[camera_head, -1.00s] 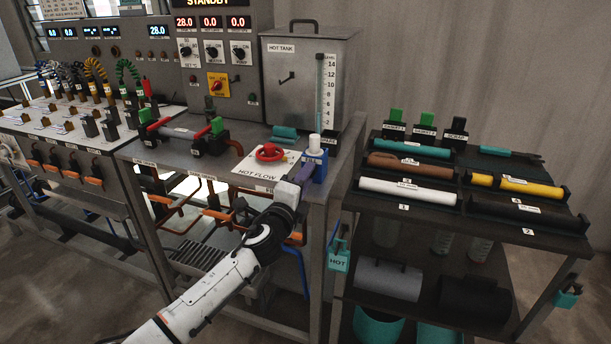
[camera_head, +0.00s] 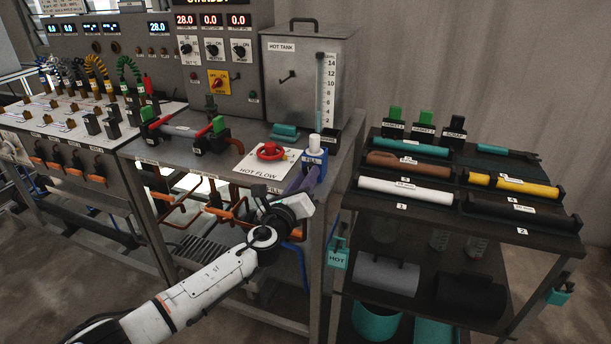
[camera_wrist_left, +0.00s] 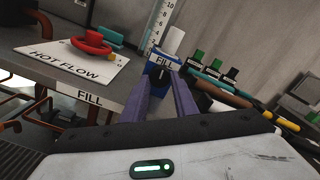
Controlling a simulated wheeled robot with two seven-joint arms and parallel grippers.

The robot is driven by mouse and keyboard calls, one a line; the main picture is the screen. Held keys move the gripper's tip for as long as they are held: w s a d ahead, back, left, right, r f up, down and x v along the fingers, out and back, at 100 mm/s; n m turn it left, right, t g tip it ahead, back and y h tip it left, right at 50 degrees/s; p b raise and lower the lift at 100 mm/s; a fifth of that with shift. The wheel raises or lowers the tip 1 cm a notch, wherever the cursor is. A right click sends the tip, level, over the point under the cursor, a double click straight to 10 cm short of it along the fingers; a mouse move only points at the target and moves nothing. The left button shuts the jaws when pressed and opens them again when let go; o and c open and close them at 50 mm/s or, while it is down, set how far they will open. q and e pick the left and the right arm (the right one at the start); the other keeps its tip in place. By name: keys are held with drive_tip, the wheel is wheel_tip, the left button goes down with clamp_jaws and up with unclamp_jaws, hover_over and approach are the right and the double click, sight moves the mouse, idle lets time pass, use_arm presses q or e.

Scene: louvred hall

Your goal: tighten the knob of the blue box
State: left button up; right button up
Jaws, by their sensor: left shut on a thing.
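The blue box (camera_head: 310,156), with a white cylinder (camera_head: 315,142) on top, stands at the right front corner of the grey bench. In the left wrist view the box (camera_wrist_left: 153,56) carries a FILL label, and a dark knob (camera_wrist_left: 160,74) shows on its front below that label. My left gripper (camera_head: 307,178) reaches the box's front from below. In the left wrist view its purple fingers (camera_wrist_left: 162,78) stand on either side of the knob, shut on it. In the head view the fingers hide the knob. My right gripper is in neither view.
A red valve wheel (camera_head: 270,151) sits on the HOT FLOW plate (camera_head: 262,169), left of the box. The steel hot tank (camera_head: 290,85) stands behind it. A dark rack (camera_head: 440,219) with coloured tubes is close on the right.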

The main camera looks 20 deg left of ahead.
use_arm(q)
drive_tip(key=shift+m, duration=0.6)
drive_tip(key=o, duration=1.1)
drive_tip(key=shift+c, duration=0.2)
drive_tip(key=shift+s, duration=0.1)
drive_tip(key=s+p, duration=0.1)
drive_tip(key=s, duration=0.9)
drive_tip(key=shift+a+p, duration=0.2)
drive_tip(key=shift+p, duration=0.1)
